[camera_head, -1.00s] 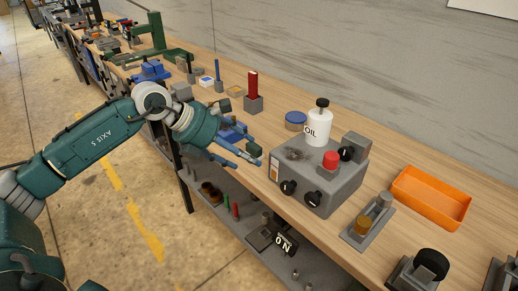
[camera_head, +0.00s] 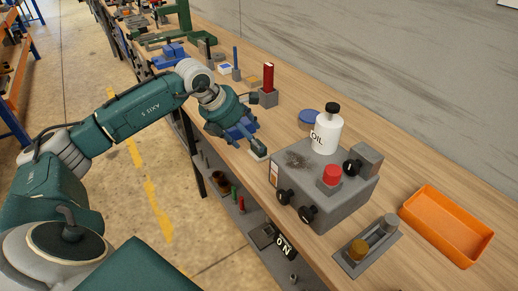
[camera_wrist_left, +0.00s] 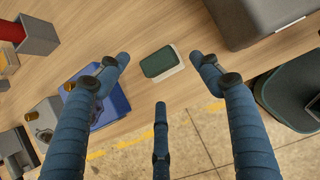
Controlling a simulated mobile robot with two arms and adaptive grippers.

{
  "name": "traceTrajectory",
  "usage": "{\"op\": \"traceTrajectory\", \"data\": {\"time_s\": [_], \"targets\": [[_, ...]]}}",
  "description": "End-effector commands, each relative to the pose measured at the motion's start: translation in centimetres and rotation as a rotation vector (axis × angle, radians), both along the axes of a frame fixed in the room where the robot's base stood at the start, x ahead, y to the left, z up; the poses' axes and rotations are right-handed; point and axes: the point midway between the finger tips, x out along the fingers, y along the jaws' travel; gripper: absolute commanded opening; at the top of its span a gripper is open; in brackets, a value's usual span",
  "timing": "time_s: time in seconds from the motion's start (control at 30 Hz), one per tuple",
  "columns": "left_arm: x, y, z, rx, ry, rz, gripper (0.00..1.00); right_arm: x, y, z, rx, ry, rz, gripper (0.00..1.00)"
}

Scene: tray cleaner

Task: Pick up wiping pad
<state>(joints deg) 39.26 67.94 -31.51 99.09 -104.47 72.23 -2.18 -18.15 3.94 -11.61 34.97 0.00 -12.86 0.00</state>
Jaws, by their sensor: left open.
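The wiping pad (camera_wrist_left: 161,63), a small block with a dark green top and a pale base, lies on the wooden bench in the left wrist view. In the head view it shows small beside the grey box (camera_head: 258,152), partly hidden by my gripper. My left gripper (camera_wrist_left: 160,78) is open, with its blue fingers spread above the bench. The pad shows between and beyond the fingertips; no finger is closed on it. In the head view the left gripper (camera_head: 242,134) hangs over the bench's front edge area. My right gripper is not in view.
A grey box (camera_head: 313,207) with knobs and a red button stands close right of the pad, with a white oil bottle (camera_head: 327,130) on it. A blue fixture (camera_wrist_left: 104,103) is left of the pad. An orange tray (camera_head: 447,247) lies farther right.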

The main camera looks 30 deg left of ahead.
Motion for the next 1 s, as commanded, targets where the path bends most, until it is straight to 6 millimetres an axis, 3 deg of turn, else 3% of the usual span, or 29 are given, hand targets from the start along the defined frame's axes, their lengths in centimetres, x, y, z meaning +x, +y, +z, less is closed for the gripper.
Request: {"op": "traceTrajectory", "data": {"time_s": [0.3,0.6,0.83,1.0], "targets": [[2.1,-1.0,-3.5,-0.004,0.003,0.0,0.66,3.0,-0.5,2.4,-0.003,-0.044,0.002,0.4],[2.4,-1.0,-4.2,-0.001,0.001,0.0,0.66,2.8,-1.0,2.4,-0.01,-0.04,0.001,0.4],[2.4,-1.0,-4.2,-0.001,0.001,0.0,0.22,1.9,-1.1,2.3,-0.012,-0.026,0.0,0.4],[2.5,-1.0,-4.2,-0.001,-0.001,0.0,0.21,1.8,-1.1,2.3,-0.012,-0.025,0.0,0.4]]}}
